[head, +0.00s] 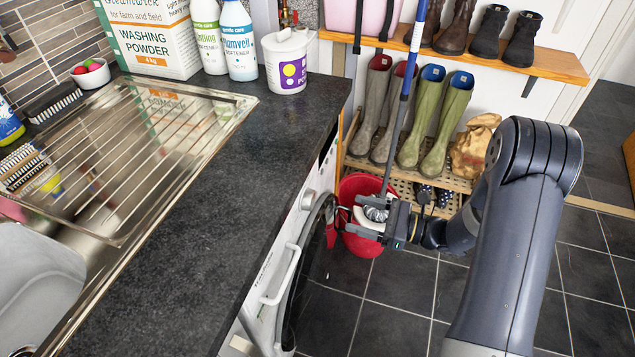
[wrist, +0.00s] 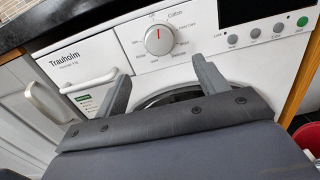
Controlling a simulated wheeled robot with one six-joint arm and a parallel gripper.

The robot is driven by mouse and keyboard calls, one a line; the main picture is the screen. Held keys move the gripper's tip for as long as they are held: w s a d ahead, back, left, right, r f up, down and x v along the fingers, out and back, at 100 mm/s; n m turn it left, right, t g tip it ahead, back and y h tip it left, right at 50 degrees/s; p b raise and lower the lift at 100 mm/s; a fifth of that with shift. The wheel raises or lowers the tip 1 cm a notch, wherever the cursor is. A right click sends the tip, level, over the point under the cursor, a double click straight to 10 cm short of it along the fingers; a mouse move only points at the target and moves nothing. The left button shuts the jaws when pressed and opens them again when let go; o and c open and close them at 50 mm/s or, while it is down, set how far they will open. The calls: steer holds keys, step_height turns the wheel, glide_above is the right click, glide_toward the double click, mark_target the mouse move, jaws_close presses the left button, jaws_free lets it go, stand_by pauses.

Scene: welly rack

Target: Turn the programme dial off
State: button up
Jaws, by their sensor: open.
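The programme dial (wrist: 159,40) is a round silver-white knob with a red mark near its top, on the white panel of the washing machine (wrist: 90,55). Printed labels surround it, with "Cotton" at the upper right; most are too small to read. In the head view the dial (head: 307,200) shows side-on below the worktop edge. My gripper (wrist: 161,72) is open and empty, its two fingers apart, one to the lower left of the dial and one to the lower right. In the head view my gripper (head: 362,215) is in front of the machine, apart from the dial.
The dark worktop (head: 225,165) overhangs the machine. A drawer handle (wrist: 88,80) sits left of the dial, and a display (wrist: 248,10) with buttons right. A red bucket (head: 360,188) and a mop (head: 409,90) stand beyond my gripper. Tiled floor is clear to the right.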

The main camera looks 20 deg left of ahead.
mark_target(313, 202)
steer(key=a, duration=1)
steer(key=shift+w+a, duration=0.35)
steer(key=shift+w, duration=0.05)
steer(key=c, duration=1)
steer(key=shift+f+n+b, duration=0.25)
steer(key=shift+n+b, duration=0.35)
steer(key=shift+b, duration=0.2)
steer(key=shift+o, duration=0.2)
steer(key=shift+r+n+b, duration=0.2)
steer(key=shift+n+b, duration=0.6)
steer(key=shift+b, duration=0.15)
steer(key=o, duration=1)
steer(key=shift+c, duration=0.2)
